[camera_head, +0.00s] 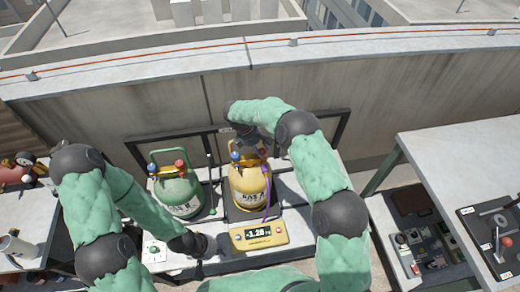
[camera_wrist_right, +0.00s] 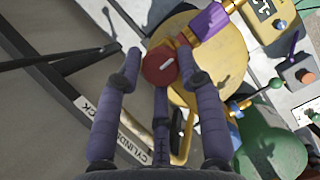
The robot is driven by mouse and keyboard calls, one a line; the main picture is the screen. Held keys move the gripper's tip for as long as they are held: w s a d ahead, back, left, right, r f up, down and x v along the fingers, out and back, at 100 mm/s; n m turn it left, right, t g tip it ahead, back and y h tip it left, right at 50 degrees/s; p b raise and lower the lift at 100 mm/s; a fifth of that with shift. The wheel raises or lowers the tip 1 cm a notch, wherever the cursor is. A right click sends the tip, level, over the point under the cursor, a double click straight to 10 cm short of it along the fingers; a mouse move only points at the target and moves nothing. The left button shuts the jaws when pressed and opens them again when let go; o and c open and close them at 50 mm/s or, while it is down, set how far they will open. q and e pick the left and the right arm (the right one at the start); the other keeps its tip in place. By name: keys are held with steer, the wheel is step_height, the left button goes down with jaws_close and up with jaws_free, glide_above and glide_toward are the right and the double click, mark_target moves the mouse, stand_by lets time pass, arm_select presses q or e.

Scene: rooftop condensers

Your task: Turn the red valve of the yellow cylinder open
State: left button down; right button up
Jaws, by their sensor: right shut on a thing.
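The yellow cylinder (camera_head: 248,190) stands upright on the white bench behind a yellow scale with a digital display (camera_head: 259,235). Its red valve (camera_wrist_right: 159,68) shows in the right wrist view as a round knob with a white mark on top. My right gripper (camera_wrist_right: 160,72) is shut on the red valve, its purple-grey fingers around the knob. In the head view my right gripper (camera_head: 250,142) is over the cylinder's top and hides much of the valve. My left gripper (camera_head: 203,246) is low over the bench, left of the scale; its fingers are too dark and small to tell apart.
A green cylinder (camera_head: 177,190) with red and blue knobs stands left of the yellow one. A purple hose or strap (camera_wrist_right: 211,21) runs close by the valve. A dark rack frame (camera_head: 342,128) and the parapet wall (camera_head: 300,95) are behind. A grey table (camera_head: 465,160) is at the right.

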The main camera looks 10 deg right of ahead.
steer(key=shift+w+d+r, duration=0.1)
steer(key=shift+w+r, duration=0.1)
steer(key=shift+r, duration=0.05)
steer(key=o, duration=1)
steer(key=shift+c, duration=0.2)
steer(key=shift+o, duration=0.6)
steer(key=shift+s+f, duration=0.1)
steer(key=v, duration=1.2)
